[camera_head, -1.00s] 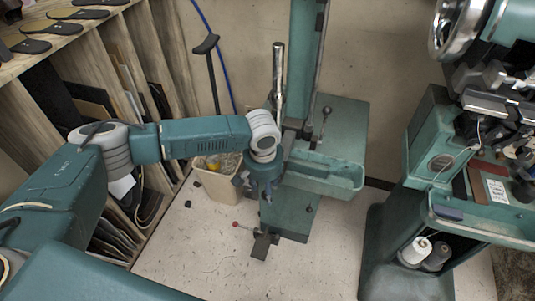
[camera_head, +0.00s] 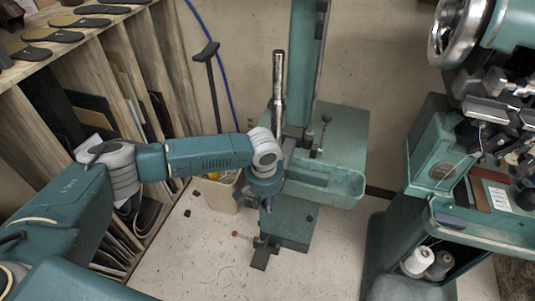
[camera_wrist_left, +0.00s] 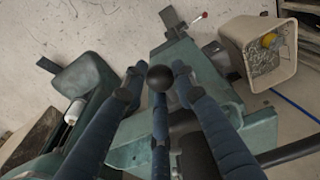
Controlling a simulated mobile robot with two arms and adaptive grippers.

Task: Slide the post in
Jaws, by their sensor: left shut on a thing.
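My left gripper (camera_head: 267,204) is low in front of the green machine's trough, pointing down. In the left wrist view its blue fingers (camera_wrist_left: 158,82) lie on either side of a rod topped with a black ball (camera_wrist_left: 160,78), and the gripper is shut on it. The rod's lower part and the exact finger contact are hard to make out. A shiny metal post (camera_head: 278,80) stands upright beside the green column in the head view, behind my wrist. I cannot tell which of these is the task's post. My right gripper is not in view.
A green trough (camera_head: 322,186) juts from the machine, right of my gripper. A waste bin (camera_head: 216,192) stands behind my forearm. A wooden rack (camera_head: 118,70) is at the left and a stitching machine (camera_head: 440,160) at the right. The pale floor (camera_head: 200,255) between them is mostly clear.

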